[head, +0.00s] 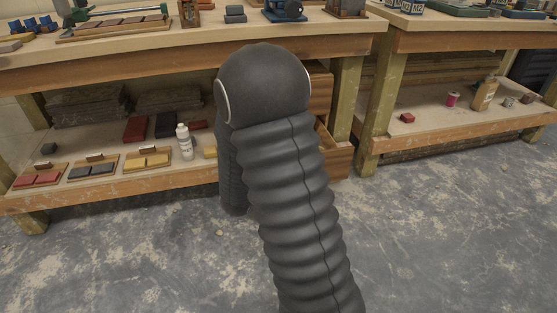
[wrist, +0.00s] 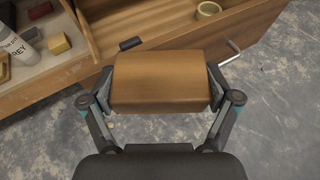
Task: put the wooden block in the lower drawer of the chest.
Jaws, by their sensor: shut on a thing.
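The wooden block (wrist: 162,70) is brown with rounded edges. In the wrist view my gripper (wrist: 162,86) is shut on it, one finger at each end. An open wooden drawer (wrist: 270,40) lies beyond and below the block, with a metal handle (wrist: 229,52) on its front. A tan ring (wrist: 208,8) shows inside it. The block hides part of the drawer. In the head view the chest (head: 320,92) is mostly behind my arm, and its open lower drawer (head: 337,160) shows at the arm's right. My gripper and the block are hidden there.
A white bottle (head: 185,142) and trays of coloured blocks (head: 93,168) stand on the lower shelf (head: 110,190) left of the chest. The bottle also shows in the wrist view (wrist: 18,48), beside a yellow block (wrist: 60,43). The concrete floor in front is clear.

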